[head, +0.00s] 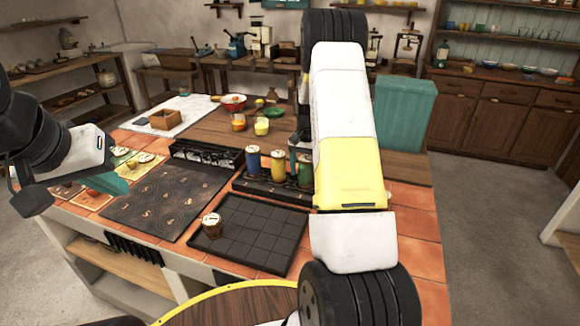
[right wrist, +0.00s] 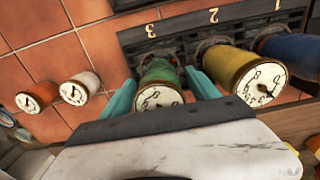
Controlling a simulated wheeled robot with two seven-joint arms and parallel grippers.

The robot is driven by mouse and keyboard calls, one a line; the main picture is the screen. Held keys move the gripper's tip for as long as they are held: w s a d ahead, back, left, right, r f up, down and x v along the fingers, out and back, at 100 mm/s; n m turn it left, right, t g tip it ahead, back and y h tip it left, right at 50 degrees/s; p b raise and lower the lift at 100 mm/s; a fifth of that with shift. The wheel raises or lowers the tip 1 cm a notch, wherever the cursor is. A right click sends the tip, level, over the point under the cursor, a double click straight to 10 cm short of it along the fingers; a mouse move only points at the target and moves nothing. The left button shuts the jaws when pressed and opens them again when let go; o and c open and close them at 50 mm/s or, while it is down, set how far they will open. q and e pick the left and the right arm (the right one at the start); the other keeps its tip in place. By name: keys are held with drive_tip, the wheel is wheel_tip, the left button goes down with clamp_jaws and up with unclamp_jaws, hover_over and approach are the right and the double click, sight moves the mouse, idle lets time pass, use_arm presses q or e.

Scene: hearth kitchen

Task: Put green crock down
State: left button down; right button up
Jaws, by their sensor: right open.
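The green crock (right wrist: 160,88), with a dial on its lid, stands at the dark rack (right wrist: 130,45) by the numeral 3. In the right wrist view, my right gripper (right wrist: 162,92) is open, with its teal fingers on either side of the crock. Small gaps seem to show, but contact is unclear. In the head view, the green crock (head: 304,170) is partly hidden behind my right arm. The yellow crock (right wrist: 247,80) and blue crock (right wrist: 292,52) stand beside it in the rack. My left gripper (head: 106,183) is over the counter's left side; its jaw opening is unclear.
An orange crock (right wrist: 37,96) and a white crock (right wrist: 80,87) stand on tiles left of the rack. A black compartment tray (head: 250,232) holding one crock (head: 212,225) lies in front. A dark patterned mat (head: 160,200) lies left. Bowls (head: 233,102) are behind.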

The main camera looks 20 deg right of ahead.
sight(306, 158)
wheel_tip(306, 158, up, 9)
drive_tip(key=shift+r, duration=0.1)
drive_tip(key=shift+s+a+r, duration=0.1)
drive_tip(key=shift+r, duration=0.25)
drive_tip(key=s+a+r+n+t+y, duration=0.1)
drive_tip(key=s+a+r+n+t, duration=0.1)
drive_tip(key=s+a+r, duration=0.5)
drive_tip(key=s+a+r+n+t, duration=0.1)
drive_tip(key=s+a+r+n, duration=0.1)
drive_tip(key=s+r, duration=0.55)
drive_tip(key=s+a+r+n+t, duration=0.1)
drive_tip(key=s+a, duration=0.1)
drive_tip(key=s, duration=0.3)
drive_tip(key=s+a+r+n+t, duration=0.1)
drive_tip(key=s+a, duration=0.2)
drive_tip(key=s, duration=0.3)
drive_tip(key=s+a+r+n+t+y, duration=0.1)
drive_tip(key=s+a+n, duration=0.1)
drive_tip(key=s, duration=0.3)
drive_tip(key=shift+s+a, duration=0.25)
